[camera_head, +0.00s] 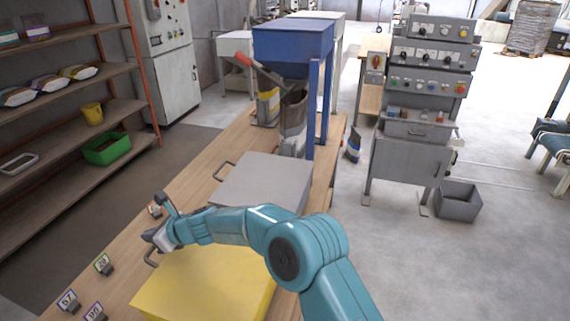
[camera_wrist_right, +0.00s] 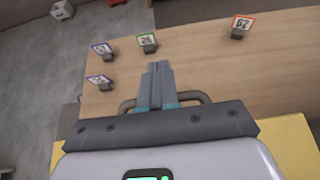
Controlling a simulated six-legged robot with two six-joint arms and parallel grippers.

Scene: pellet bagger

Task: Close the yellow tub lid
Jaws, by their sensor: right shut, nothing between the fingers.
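The yellow tub lid (camera_head: 205,285) is a broad yellow panel low in the head view, lying flat or nearly flat; I cannot tell whether it is fully seated. Its dark handle (camera_head: 151,258) sits at its left edge. Yellow also shows at the right of the wrist view (camera_wrist_right: 295,145). My right gripper (camera_head: 150,236) is above the lid's handle edge, with my arm covering part of the lid. In the wrist view its fingers (camera_wrist_right: 157,66) are together and empty, in front of the handle (camera_wrist_right: 196,97). My left gripper is not in view.
A grey lidded tub (camera_head: 262,182) with a handle stands behind on the wooden bench (camera_head: 215,155). Small numbered tags (camera_head: 103,264) stand along the bench's left side. A blue hopper (camera_head: 293,40) is farther back. Shelves are at left; a control cabinet (camera_head: 412,150) is at right.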

